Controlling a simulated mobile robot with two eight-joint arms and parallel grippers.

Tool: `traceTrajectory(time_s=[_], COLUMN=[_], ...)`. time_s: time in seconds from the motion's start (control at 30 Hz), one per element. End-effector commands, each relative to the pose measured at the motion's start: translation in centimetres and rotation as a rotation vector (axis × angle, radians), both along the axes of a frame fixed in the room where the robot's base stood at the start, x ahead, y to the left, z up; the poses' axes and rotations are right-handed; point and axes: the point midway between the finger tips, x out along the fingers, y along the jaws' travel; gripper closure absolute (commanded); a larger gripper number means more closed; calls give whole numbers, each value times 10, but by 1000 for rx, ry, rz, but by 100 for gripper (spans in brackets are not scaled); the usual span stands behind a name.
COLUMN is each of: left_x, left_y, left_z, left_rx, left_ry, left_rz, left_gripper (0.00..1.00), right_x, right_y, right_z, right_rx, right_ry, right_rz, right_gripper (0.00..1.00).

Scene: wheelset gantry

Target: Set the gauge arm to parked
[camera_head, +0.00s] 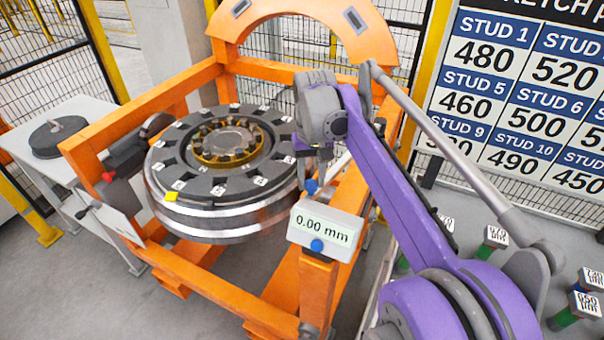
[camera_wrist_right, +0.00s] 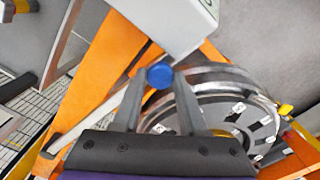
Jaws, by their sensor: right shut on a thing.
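The gauge box (camera_head: 325,228) reads 0.00 mm and stands on the front right post of the orange gantry, with a blue button on its front. The gauge arm (camera_head: 338,168) shows as a thin pale bar beside the wheelset, partly hidden by my right arm; it also shows in the right wrist view (camera_wrist_right: 85,118). Its blue knob (camera_wrist_right: 159,76) sits between my right fingertips (camera_wrist_right: 158,80). My right gripper (camera_head: 314,174) is shut on this knob, just behind the gauge box and close to the wheel rim. My left gripper is not in view.
The wheelset (camera_head: 215,218) with a dark ring and yellow hub lies in the orange gantry frame (camera_head: 185,268). A side table (camera_head: 20,140) carries a dark disc at left. A stud-number board (camera_head: 520,90) and several labelled blocks stand at right.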

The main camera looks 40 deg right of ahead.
Motion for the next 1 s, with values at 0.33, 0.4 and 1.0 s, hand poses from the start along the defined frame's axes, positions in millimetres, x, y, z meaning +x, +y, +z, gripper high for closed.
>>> traceTrajectory(time_s=[0.33,0.4,1.0], left_x=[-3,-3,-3], left_y=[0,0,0], left_z=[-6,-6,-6], left_rx=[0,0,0], left_ry=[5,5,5], left_rz=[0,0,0], left_gripper=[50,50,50], right_x=[-67,-71,-71], right_y=[-29,-30,-30], right_z=[0,0,0], right_rx=[-6,-5,-4], right_ry=[1,1,2], right_rz=[173,184,187], right_gripper=[100,100,29])
